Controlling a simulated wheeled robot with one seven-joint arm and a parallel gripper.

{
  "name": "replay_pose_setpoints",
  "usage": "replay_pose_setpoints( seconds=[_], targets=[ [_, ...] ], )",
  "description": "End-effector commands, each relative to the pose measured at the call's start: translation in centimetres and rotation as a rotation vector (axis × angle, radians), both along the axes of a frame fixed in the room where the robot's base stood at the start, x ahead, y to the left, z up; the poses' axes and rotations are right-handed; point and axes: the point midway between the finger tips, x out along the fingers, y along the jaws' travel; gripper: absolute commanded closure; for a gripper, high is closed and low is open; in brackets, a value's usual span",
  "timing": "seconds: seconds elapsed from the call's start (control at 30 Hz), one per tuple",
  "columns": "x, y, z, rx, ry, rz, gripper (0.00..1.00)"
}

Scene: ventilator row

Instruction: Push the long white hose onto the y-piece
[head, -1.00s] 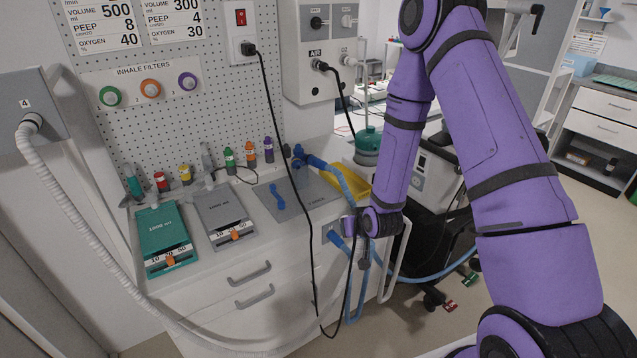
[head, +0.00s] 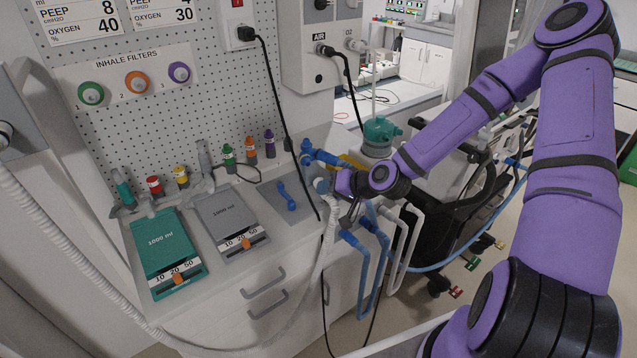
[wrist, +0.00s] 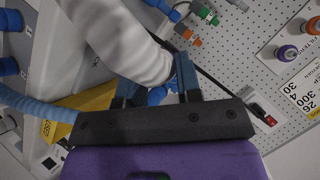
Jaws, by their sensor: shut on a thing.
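My gripper (head: 333,184) is shut on the long white hose (head: 326,236) near its upper end, above the front right of the counter. In the wrist view the thick white hose (wrist: 125,40) lies between the two fingers of my gripper (wrist: 160,75). The hose sags down and left to the wall unit.
A yellow tray (wrist: 85,100) is close beside my gripper. A small blue part (head: 286,196) lies on the grey plate (head: 268,194). Black cables hang nearby. Blue and white tubes (head: 362,265) hang at the counter's right end. Teal and grey 1000 ml units stand left.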

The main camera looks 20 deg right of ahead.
Motion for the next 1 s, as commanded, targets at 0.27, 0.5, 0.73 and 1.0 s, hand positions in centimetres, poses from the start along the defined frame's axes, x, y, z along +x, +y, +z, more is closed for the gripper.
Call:
replay_pose_setpoints(
  seconds=[0.27, 0.5, 0.73, 1.0],
  targets=[
    [0.5, -0.1, 1.1, 0.025, 0.002, -0.003, 1.0],
    [1.7, 0.0, 1.0, 0.025, 0.002, -0.002, 1.0],
    [3.1, 0.0, 1.0, 0.025, 0.001, -0.002, 1.0],
    [4.8, 0.1, 1.0, 0.024, 0.001, -0.004, 1.0]
  ],
)
